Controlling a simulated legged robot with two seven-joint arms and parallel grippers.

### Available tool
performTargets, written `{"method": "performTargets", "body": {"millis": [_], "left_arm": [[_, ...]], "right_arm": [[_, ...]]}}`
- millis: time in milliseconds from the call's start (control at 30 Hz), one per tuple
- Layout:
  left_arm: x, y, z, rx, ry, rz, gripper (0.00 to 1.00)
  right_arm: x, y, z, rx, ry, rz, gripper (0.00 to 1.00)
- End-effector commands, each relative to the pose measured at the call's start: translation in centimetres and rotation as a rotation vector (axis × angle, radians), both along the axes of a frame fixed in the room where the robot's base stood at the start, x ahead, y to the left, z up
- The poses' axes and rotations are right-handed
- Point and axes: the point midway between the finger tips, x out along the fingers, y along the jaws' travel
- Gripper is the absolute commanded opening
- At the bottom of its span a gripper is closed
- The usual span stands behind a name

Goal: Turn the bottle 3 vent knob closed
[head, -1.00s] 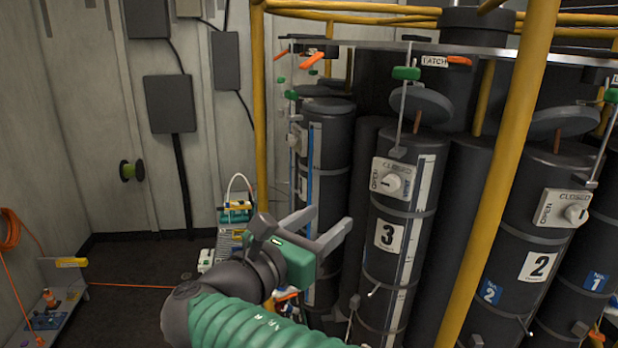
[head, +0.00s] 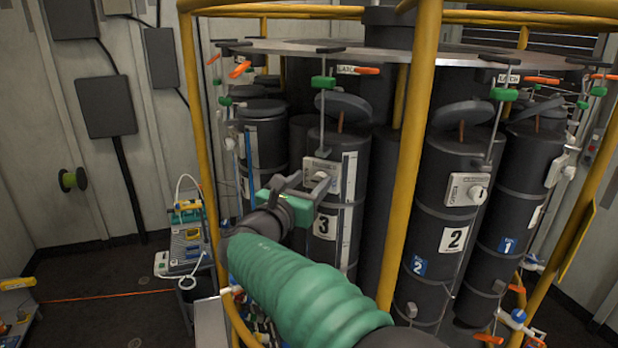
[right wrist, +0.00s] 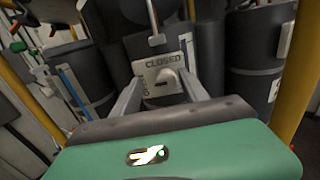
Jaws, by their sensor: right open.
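Bottle 3 (head: 325,240) is a dark upright cylinder with a white "3" label. Its white vent plate (head: 318,166) sits high on the bottle and shows in the right wrist view (right wrist: 150,68), with CLOSED along the top and OPEN down the left side. The pale vent knob (right wrist: 167,77) is on this plate; its exact pointing is hard to read. My right gripper (head: 310,181) is open and empty in front of the plate. In the right wrist view its fingers (right wrist: 160,72) stand either side of the knob, apparently without gripping it. My left gripper is not in view.
Bottle 2 (head: 453,268) with its own vent plate (head: 466,189) stands to the right. A yellow post (head: 408,160) rises between the two bottles, close to my right arm. A green latch handle (head: 323,82) hangs above bottle 3. Equipment (head: 188,240) stands at left.

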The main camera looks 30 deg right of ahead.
Motion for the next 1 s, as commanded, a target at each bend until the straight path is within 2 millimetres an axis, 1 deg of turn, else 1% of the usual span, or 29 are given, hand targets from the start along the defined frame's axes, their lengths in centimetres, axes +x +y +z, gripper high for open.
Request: {"method": "performTargets", "body": {"millis": [167,567,833,1000], "left_arm": [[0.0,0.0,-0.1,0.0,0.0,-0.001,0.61],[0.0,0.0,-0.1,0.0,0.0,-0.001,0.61],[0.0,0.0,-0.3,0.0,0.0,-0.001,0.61],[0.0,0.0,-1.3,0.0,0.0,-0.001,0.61]], "right_arm": [[0.2,-0.5,-0.3,0.002,0.002,-0.003,0.52],[0.2,0.1,-0.2,-0.002,0.003,-0.004,0.01],[0.1,0.2,-0.3,0.005,-0.005,0.0,0.0],[0.1,0.3,-0.5,0.027,-0.043,0.001,0.0]]}}
